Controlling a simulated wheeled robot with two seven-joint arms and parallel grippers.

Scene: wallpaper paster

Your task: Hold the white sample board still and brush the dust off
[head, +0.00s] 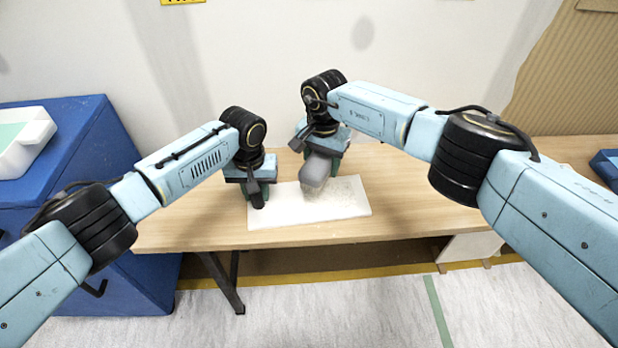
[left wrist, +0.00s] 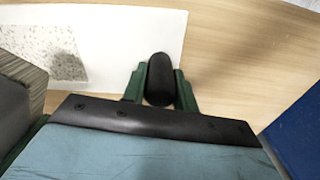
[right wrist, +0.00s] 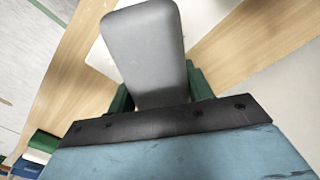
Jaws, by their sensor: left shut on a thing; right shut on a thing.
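The white sample board (head: 285,217) lies flat on the wooden table. A grey speckled patch of dust (head: 345,190) covers part of its right half; dust also shows in the left wrist view (left wrist: 45,45). My left gripper (head: 258,198) is shut on a black rounded piece (left wrist: 160,80) at the board's left edge; whether it is fixed to the board I cannot tell. My right gripper (head: 322,150) is shut on a grey brush (head: 315,172), which is over the board's far middle. The brush's wide grey body fills the right wrist view (right wrist: 147,50). Bristle contact is unclear.
The wooden table (head: 400,195) is clear right of the board. A blue cabinet (head: 95,145) with a white tray (head: 25,145) stands at the left. A blue container (head: 605,163) sits at the table's far right. A wall stands behind.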

